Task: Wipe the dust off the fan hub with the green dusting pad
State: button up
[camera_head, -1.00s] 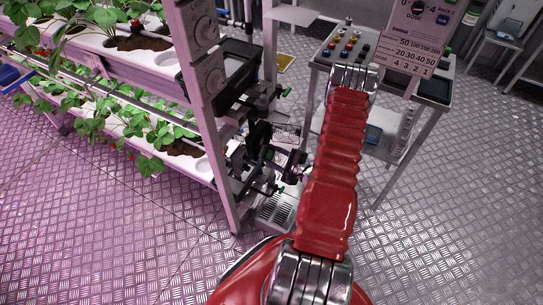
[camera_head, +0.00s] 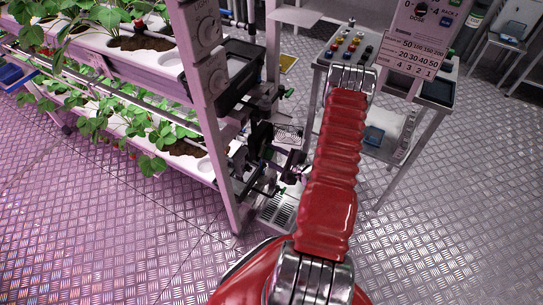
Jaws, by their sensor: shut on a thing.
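My red arm reaches up the middle of the view to a metal joint beside the small table. My gripper does not show clearly; the end of the arm is hidden behind my own red link or lost among small dark parts. I cannot make out the green dusting pad. A cluster of black parts (camera_head: 260,139) stands at the end of the rack, left of my arm. I cannot tell which of these parts, if any, is the fan hub, and I see no dust on them.
A plant rack (camera_head: 216,140) with strawberry plants on two levels fills the left. A small table (camera_head: 321,60) with coloured knobs stands behind my arm. A dosing panel with a number sign (camera_head: 410,56) is at the upper right. The metal floor (camera_head: 460,210) at the right is clear.

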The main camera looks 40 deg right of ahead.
jog(key=shift+w+a, duration=0.15)
jog(key=shift+w, duration=0.25)
dwell(0.3)
jog(key=shift+w+d, duration=0.25)
jog(key=shift+d, duration=0.6)
jog(key=shift+w+d, duration=0.25)
jog(key=shift+d, duration=0.6)
jog(key=shift+d, duration=0.15)
